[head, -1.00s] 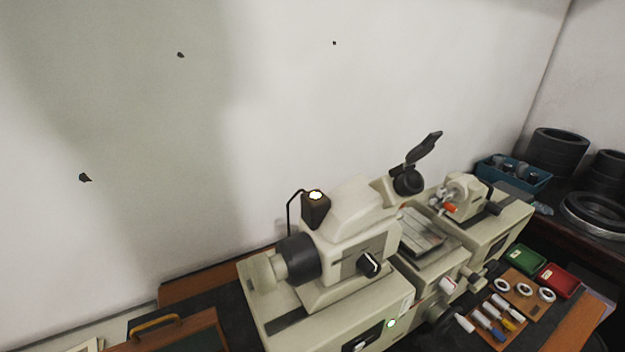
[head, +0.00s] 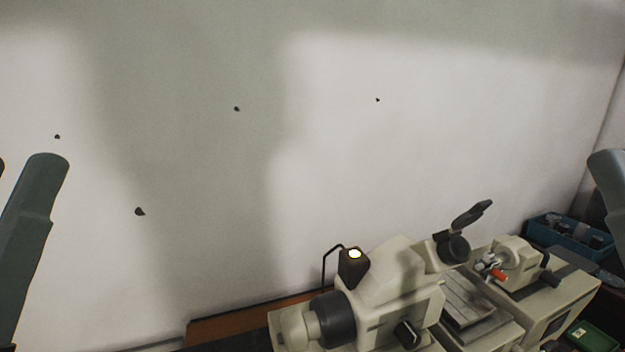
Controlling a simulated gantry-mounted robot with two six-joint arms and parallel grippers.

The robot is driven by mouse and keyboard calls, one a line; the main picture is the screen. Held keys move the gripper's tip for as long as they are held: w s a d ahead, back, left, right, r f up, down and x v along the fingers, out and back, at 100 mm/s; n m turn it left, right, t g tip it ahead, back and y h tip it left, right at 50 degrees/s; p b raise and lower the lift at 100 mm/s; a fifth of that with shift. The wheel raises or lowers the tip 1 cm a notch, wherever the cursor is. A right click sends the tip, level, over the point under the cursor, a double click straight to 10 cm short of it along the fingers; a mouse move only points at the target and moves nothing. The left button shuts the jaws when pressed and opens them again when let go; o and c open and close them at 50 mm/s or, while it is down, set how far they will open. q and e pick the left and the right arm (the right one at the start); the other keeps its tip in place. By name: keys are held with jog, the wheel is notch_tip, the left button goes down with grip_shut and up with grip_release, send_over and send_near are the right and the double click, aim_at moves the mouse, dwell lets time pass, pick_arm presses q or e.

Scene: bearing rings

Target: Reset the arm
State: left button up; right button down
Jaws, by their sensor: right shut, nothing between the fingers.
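A blue bin (head: 565,238) with dark parts stands behind the machine at the right. A green box (head: 582,336) shows at the bottom right. The pale wall (head: 330,190) fills most of the view, and the space before it is free.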

pick_arm(q)
notch_tip(320, 180, up, 26)
jog(key=p, duration=2.2)
notch_tip(320, 180, down, 39)
jog(key=b, duration=3.9)
